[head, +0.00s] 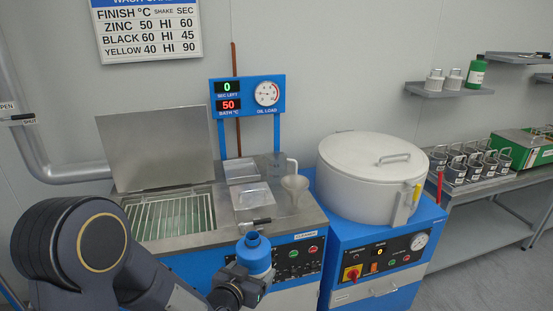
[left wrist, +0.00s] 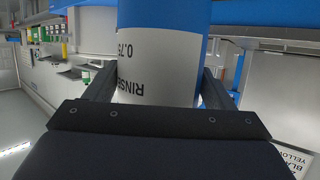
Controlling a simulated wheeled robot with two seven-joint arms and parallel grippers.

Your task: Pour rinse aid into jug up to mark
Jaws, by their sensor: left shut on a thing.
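My left gripper (head: 240,283) is shut on a blue bottle (head: 253,254) and holds it upright in front of the blue-and-steel washing machine. In the left wrist view the bottle (left wrist: 165,14) fills the space between the two fingers; its white label, upside down there, reads "RINSE" and "0.75". A pale, cone-shaped vessel (head: 295,185) stands on the right part of the machine's steel top, beyond the bottle and to its right. I cannot tell whether it is the jug, and no mark or liquid level can be read. My right gripper is not in view.
The steel top (head: 178,240) has a raised lid (head: 157,148) over a wire basket (head: 170,215). A display panel (head: 247,93) reads 0 and 50. A large white drum (head: 369,178) stands to the right. Shelves hold white and green bottles (head: 475,74); several grey cups (head: 475,168) stand on a table.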

